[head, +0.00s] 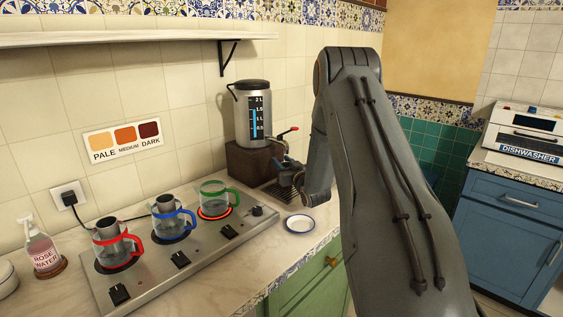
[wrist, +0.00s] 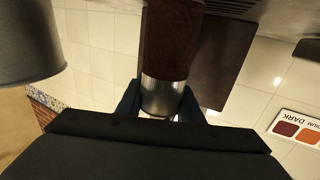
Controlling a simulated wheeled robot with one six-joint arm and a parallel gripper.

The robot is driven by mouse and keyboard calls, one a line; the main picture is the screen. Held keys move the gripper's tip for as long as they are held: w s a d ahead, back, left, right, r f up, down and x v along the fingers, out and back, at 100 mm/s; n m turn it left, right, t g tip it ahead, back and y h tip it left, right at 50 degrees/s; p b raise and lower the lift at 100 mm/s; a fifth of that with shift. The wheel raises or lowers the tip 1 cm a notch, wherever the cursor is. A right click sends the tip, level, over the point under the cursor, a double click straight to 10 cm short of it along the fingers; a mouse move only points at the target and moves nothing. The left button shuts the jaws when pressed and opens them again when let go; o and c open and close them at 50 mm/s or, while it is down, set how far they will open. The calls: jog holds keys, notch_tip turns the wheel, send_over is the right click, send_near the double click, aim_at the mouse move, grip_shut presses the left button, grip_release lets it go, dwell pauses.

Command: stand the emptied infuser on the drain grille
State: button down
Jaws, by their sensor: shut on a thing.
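In the wrist view my gripper (wrist: 162,101) is shut around a cylindrical infuser (wrist: 164,92), with one dark finger on each side. The infuser has a silvery band near the fingers and a dark brown stretch beyond it. In the head view my gripper (head: 288,184) is low beside the tap, over or near the dark drain grille (head: 268,191). My arm hides much of that area, and I cannot make out the infuser there. I cannot tell whether it touches the grille.
A steel urn (head: 254,118) with a red-handled tap stands on a brown block (head: 246,163). A blue-rimmed saucer (head: 299,225) lies in front of the grille. Red (head: 117,248), blue (head: 173,221) and green-handled (head: 214,197) glasses stand on the hotplate unit (head: 200,262) to the left.

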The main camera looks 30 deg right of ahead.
jog(key=shift+f, duration=0.25)
jog(key=c, duration=1.2)
grip_release()
jog(key=shift+r, duration=0.1)
jog(key=shift+s, duration=0.25)
jog(key=s, duration=0.3)
jog(key=s+b, duration=0.1)
jog(key=s, duration=0.3)
jog(key=s+b, duration=0.1)
jog(key=s, duration=0.3)
jog(key=shift+s+a+r, duration=0.1)
jog(key=shift+s+a, duration=0.15)
